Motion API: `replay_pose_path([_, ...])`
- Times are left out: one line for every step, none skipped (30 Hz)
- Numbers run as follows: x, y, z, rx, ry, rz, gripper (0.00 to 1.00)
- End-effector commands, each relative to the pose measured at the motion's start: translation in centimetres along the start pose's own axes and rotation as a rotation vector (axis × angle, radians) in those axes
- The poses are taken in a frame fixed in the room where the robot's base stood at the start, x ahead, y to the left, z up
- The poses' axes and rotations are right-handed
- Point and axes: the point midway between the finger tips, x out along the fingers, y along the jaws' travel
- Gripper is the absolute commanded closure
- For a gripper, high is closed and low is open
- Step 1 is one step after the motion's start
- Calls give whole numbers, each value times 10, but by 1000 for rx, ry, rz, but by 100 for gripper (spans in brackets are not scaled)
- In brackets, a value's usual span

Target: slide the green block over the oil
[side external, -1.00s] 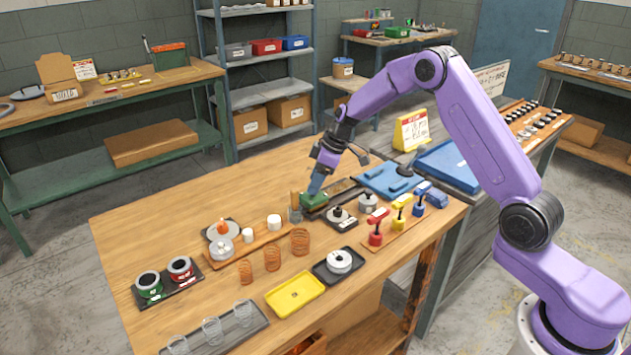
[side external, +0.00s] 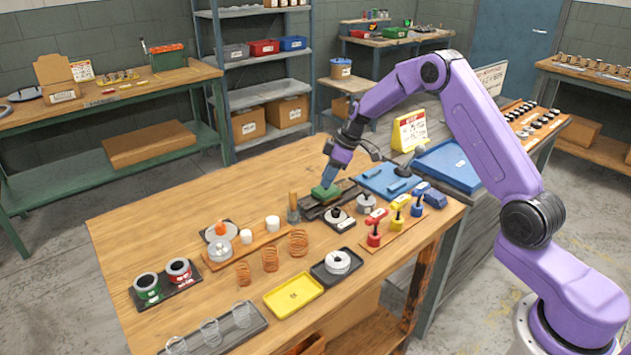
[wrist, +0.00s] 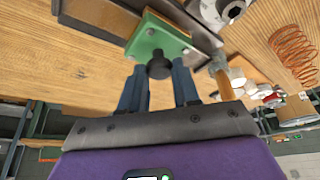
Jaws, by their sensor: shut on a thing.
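The green block (side external: 325,192) rests on a long dark bed (side external: 313,211) at the back of the wooden table. In the wrist view the green block (wrist: 150,38) has a round black knob (wrist: 160,66) facing me. My gripper (side external: 328,182) comes down on the block from above. Its two blue fingers (wrist: 160,82) stand either side of the knob and are shut on it. In the wrist view a brown surface with a dark rim (wrist: 97,14) lies beside the block. I cannot make out the oil; the block and my gripper hide part of the bed.
A wooden-handled post (side external: 293,208) stands close to the left of the bed. The table's back left (side external: 220,180) is clear.

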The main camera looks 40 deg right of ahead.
Motion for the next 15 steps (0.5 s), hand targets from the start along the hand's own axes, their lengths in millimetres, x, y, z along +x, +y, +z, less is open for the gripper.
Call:
replay_pose_path([-5,13,12,7,0,3,100])
replay_pose_path([-7,19,18,7,0,4,100])
replay_pose_path([-10,27,24,7,0,3,100])
replay_pose_path([-12,32,29,5,1,4,100])
replay_pose_path([-14,36,33,5,0,3,100])
replay_pose_path([-16,42,38,5,0,2,100])
replay_pose_path([-17,45,41,4,0,2,100])
replay_pose_path([-18,48,44,3,0,2,100])
replay_pose_path([-20,50,47,2,0,2,100])
replay_pose_path([-20,52,48,2,0,2,100])
replay_pose_path([-21,53,49,2,0,2,100])
replay_pose_path([-21,54,50,1,0,2,100])
replay_pose_path([-22,55,51,1,0,2,100])
replay_pose_path([-22,55,51,1,0,2,100])
replay_pose_path([-22,55,51,2,0,3,100])
